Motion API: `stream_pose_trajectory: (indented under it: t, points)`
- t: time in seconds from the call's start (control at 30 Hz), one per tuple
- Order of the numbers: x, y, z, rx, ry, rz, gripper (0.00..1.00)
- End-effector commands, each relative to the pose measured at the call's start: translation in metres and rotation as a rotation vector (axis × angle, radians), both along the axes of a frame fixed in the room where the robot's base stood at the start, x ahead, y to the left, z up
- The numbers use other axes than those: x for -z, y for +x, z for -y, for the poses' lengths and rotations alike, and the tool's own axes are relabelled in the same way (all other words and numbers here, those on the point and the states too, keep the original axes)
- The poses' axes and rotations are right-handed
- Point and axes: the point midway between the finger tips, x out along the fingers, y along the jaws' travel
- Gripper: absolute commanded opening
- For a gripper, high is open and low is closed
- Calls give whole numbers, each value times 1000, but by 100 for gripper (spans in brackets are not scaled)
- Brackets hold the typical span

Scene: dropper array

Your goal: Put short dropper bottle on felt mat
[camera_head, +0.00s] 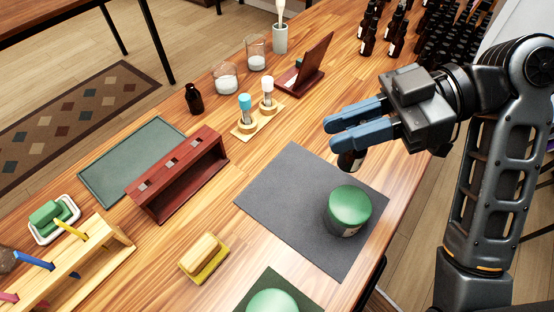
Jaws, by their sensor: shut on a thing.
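My gripper (338,133) has blue fingers and points left, over the back right part of the dark grey mat. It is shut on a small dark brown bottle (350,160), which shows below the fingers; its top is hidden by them. This looks like the short dropper bottle. I cannot tell how high it is above the surface. The grey mat (290,200) lies flat and looks like felt. A round green-topped jar (349,208) stands on its right part. A grey-green mat (133,165) lies farther left and is empty on top.
A dark red wooden rack (180,175), a dark bottle (194,98), two droppers on a wooden stand (257,117) and glass beakers (226,78) stand left and behind. A yellow brush or sponge (204,257) lies in front. Several dark bottles (398,35) crowd the back right.

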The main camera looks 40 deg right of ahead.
Motion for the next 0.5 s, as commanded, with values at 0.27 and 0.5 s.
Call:
stream_pose_trajectory:
  t: [0.27,0.5]
  points:
    - [6,9,-5,2,1,0,0]
    - [28,40,-26,-4,2,-2,0]
